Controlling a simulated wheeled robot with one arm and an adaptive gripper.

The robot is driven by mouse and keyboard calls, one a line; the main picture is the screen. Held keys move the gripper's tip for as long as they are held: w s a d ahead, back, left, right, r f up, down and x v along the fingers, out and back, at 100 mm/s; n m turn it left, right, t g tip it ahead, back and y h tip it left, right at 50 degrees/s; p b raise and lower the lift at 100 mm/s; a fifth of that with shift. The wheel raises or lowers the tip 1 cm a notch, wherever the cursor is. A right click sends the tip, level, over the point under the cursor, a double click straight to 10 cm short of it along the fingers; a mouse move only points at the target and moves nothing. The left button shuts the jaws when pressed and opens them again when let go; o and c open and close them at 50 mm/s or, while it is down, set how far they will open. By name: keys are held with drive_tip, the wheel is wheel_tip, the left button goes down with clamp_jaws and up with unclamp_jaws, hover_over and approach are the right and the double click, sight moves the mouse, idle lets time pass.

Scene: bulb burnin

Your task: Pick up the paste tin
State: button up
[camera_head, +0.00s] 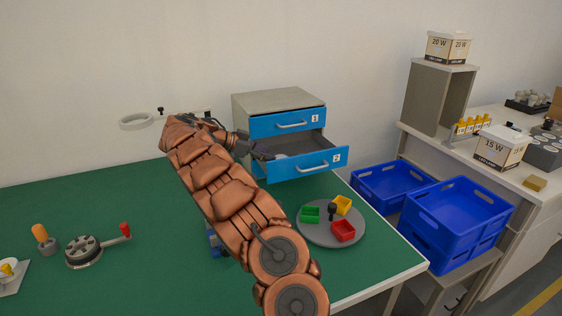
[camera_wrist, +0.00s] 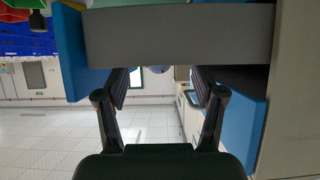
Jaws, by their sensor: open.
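The lower blue drawer (camera_head: 300,165), marked 2, is pulled open. A small pale thing (camera_head: 281,156) shows inside it, just right of my gripper (camera_head: 262,153); it may be the paste tin, but most of it is hidden. My gripper is over the drawer's left side, with its fingers apart and nothing between them. In the wrist view, which is upside down, the open fingers (camera_wrist: 160,92) point at the drawer's grey side wall (camera_wrist: 180,35). A small rounded bluish-grey thing (camera_wrist: 182,72) shows past that wall's edge, between the fingers.
The upper drawer (camera_head: 287,122), marked 1, is shut just above. A round grey tray (camera_head: 310,232) with green, yellow and red bins stands in front of the cabinet. A ring lamp (camera_head: 136,121) and a crank device (camera_head: 84,251) are at left. Blue crates (camera_head: 458,215) stand right.

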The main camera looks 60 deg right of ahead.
sight(281, 157)
drive_tip(key=shift+s+d+f, duration=0.25)
drive_tip(key=shift+s+d, duration=0.05)
drive_tip(key=shift+d, duration=0.1)
drive_tip(key=p+x, duration=0.1)
drive_tip(key=x, duration=0.3)
drive_tip(key=shift+s+p, duration=0.25)
drive_tip(key=shift+p, duration=0.15)
drive_tip(key=shift+s+d+f, duration=0.2)
drive_tip(key=shift+d+f, duration=0.05)
drive_tip(key=shift+d, duration=0.15)
drive_tip(key=c, duration=1.1)
drive_tip(key=shift+r, duration=0.1)
